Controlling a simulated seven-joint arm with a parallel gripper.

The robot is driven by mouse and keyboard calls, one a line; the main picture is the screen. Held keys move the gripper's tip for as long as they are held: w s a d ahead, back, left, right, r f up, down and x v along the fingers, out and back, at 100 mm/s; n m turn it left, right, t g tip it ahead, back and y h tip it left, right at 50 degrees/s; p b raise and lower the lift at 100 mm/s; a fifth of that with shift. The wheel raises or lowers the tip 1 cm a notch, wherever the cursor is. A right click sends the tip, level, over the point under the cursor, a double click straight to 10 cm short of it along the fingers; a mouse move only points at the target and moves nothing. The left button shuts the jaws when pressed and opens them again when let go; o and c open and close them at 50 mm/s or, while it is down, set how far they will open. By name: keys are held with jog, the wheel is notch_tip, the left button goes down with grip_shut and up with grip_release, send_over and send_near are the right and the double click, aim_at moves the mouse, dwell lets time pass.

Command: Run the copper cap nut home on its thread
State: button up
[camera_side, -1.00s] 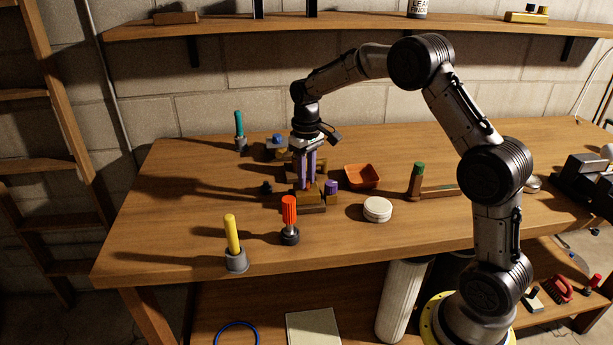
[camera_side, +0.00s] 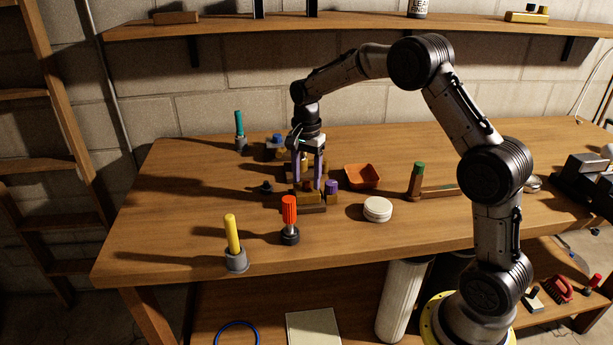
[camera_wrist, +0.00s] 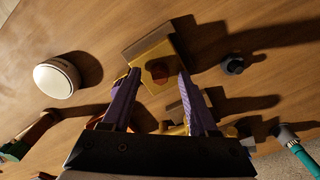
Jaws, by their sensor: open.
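The copper cap nut (camera_wrist: 159,72) shows in the wrist view as a dark reddish-brown shape on the face of a brass-yellow block (camera_wrist: 144,49). In the side view the block (camera_side: 311,197) stands on the bench under my gripper (camera_side: 307,187), and I cannot make out the nut clearly between the fingers. My gripper also shows in the wrist view (camera_wrist: 158,74), its two purple fingers open and apart, one on each side of the nut. Neither finger visibly touches it. The thread under the nut is hidden, so I cannot tell how far down it sits.
A purple-topped fitting (camera_side: 331,188) stands close right of the block. An orange tray (camera_side: 362,176), white round lid (camera_side: 377,208), red-handled tool (camera_side: 289,213) and yellow-handled tool (camera_side: 233,236) stand around. A small dark part (camera_side: 267,187) is to the left.

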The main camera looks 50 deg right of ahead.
notch_tip(320, 180, up, 13)
jog(key=s+a+r+n+t, duration=0.1)
jog(key=s+a+r, duration=0.2)
jog(key=r, duration=0.2)
jog(key=s+a+r+t, duration=0.1)
jog(key=s+a+r, duration=0.1)
jog(key=s+r, duration=0.25)
jog(key=s+a+r+n+t, duration=0.2)
jog(key=s+a+n, duration=0.2)
jog(key=s, duration=0.5)
jog(key=s+a+f+n+t, duration=0.1)
jog(key=s+a+f+n, duration=0.2)
jog(key=s+f+n, duration=0.8)
jog(key=shift+s+f+t, duration=0.3)
jog(key=shift+s+f, duration=0.3)
jog(key=shift+s, duration=0.55)
